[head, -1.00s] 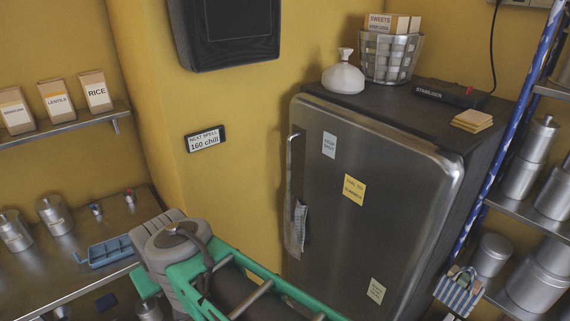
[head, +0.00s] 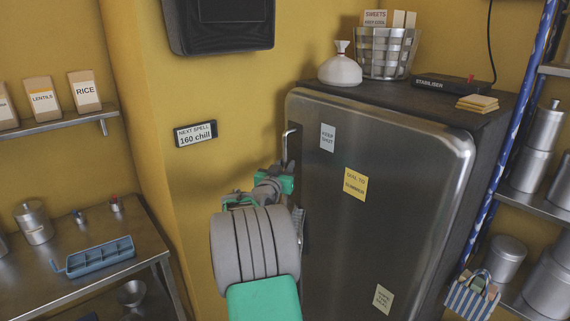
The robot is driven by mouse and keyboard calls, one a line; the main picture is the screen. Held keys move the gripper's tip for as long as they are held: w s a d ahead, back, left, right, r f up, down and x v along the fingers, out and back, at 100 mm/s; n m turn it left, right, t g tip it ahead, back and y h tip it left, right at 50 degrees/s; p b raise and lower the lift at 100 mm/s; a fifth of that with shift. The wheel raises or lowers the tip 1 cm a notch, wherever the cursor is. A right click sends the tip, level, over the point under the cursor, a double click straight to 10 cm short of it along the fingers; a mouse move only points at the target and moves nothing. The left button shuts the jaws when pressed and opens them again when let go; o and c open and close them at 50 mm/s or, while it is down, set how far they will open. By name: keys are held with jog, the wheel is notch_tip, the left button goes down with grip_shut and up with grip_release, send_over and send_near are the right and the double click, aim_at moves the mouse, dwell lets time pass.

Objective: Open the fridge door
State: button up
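The fridge is a dark steel cabinet in the head view, and its door (head: 385,165) is shut, with several paper notes on it. The vertical door handle (head: 291,142) runs along the door's left edge; its upper end shows and its lower part is hidden behind my arm. My gripper (head: 279,172) is at the handle's middle height, close against it. The fingertips are hidden or too small, so I cannot tell whether they touch or grip the handle.
On the fridge top stand a white sack (head: 340,72), a metal basket (head: 385,55), a black stabiliser box (head: 452,84) and yellow pads (head: 477,103). A steel table (head: 120,270) with a blue tray (head: 98,257) is at the left. A canister shelf (head: 525,200) is at the right.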

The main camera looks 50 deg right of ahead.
jog(key=shift+w+d, duration=0.15)
jog(key=shift+d, duration=0.15)
jog(key=shift+c, duration=0.3)
grip_shut()
dwell(0.9)
